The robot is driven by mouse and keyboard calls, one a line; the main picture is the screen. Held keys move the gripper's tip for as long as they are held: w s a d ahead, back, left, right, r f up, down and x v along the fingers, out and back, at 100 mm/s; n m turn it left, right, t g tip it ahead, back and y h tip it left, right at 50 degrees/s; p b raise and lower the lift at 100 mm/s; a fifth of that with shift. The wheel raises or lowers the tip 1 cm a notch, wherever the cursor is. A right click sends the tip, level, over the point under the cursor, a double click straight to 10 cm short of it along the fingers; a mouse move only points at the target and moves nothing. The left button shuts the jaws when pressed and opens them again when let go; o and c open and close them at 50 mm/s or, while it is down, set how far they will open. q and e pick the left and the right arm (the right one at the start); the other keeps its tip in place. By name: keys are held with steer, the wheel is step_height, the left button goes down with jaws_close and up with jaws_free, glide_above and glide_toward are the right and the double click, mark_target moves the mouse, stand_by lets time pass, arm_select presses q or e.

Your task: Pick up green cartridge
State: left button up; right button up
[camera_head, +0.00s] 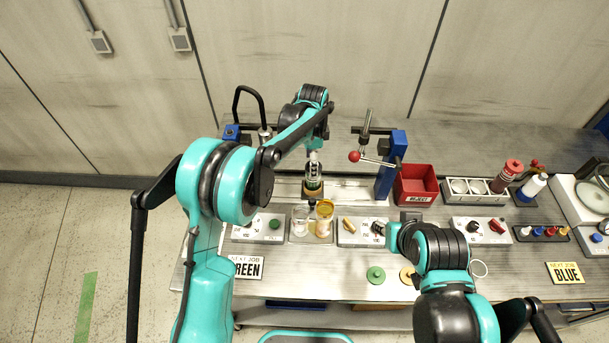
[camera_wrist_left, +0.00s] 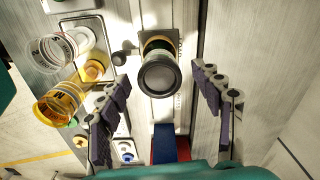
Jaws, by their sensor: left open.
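The cartridge (camera_head: 313,180) with a green band stands upright on a small stand near the back middle of the bench. In the left wrist view the cartridge (camera_wrist_left: 158,72) is seen from its dark-rimmed round end. My left gripper (camera_head: 314,152) is just above it in the head view. In the wrist view the fingers of my left gripper (camera_wrist_left: 165,97) are apart on either side of the cartridge, with visible gaps, and hold nothing.
A clear cup (camera_head: 300,221) and a yellow cup (camera_head: 324,219) stand in front of the cartridge. A blue post (camera_head: 391,165) with a red-ball lever is to its right. A red bin (camera_head: 417,183) stands farther right. Green (camera_head: 376,275) and yellow discs lie near the front edge.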

arm_select(q)
steer(key=shift+w+d+f, duration=0.1)
steer(key=shift+d+f, duration=0.05)
steer(key=shift+f, duration=0.55)
steer(key=f, duration=0.2)
steer(key=f+b, duration=0.1)
steer(key=f, duration=0.3)
steer(key=shift+d+f, duration=0.1)
steer(key=shift+d, duration=0.2)
steer(key=shift+f, duration=0.4)
steer(key=shift+r, duration=0.1)
steer(key=c, duration=1.4)
step_height(320, 180, up, 10)
steer(key=shift+p, duration=0.6)
steer(key=shift+c, duration=0.2)
